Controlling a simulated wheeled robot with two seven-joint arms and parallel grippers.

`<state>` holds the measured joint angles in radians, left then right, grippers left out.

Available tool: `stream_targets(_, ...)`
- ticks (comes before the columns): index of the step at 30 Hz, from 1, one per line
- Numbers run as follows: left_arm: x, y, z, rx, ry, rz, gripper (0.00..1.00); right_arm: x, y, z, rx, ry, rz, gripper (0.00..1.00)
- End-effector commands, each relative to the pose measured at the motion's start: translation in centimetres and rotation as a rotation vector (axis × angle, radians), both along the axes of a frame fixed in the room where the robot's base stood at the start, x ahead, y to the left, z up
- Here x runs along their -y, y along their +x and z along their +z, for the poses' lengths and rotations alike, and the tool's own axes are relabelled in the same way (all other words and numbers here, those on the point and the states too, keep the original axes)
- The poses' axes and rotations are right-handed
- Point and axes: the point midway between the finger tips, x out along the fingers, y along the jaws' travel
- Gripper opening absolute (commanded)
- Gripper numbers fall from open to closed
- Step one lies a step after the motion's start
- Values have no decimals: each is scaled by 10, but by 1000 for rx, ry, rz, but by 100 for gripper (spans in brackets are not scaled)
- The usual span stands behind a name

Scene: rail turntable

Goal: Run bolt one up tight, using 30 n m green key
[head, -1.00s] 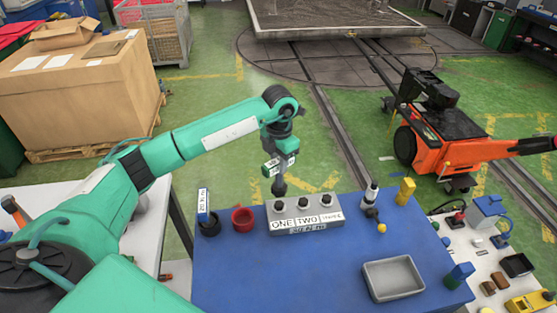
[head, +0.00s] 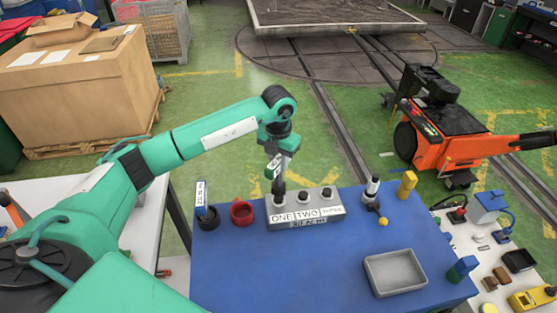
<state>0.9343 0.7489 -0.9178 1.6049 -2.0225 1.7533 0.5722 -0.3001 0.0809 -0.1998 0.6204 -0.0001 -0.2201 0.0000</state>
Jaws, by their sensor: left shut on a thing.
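A grey block (head: 335,213) on the blue table carries three dark bolt heads above labels ONE, TWO and THREE. A smaller label on its front is too blurred to read. My left gripper (head: 281,153) points down above position ONE and is shut on a key with a green-and-white labelled body (head: 274,167) and a dark shaft (head: 279,187). The shaft is upright, its lower end at bolt one, which it largely hides. I cannot tell how fully it is seated. The key's label is too small to read. My right gripper is not in view.
An empty-looking red holder (head: 242,213) and a blue key (head: 201,193) in a black holder stand left of the block. A black-and-white tool (head: 372,188), a yellow piece (head: 406,184) and a grey tray (head: 394,275) are to the right. The table's front middle is clear.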

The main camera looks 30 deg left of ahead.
Motion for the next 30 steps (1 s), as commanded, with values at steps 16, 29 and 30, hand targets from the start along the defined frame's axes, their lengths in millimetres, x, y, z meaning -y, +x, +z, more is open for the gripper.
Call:
stream_targets(16,0,0,2,0,0,634,0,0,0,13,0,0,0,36)
stream_targets(29,0,0,2,-1,0,941,0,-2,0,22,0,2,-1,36)
stream_targets(30,0,0,2,-2,0,989,0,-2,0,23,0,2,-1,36)
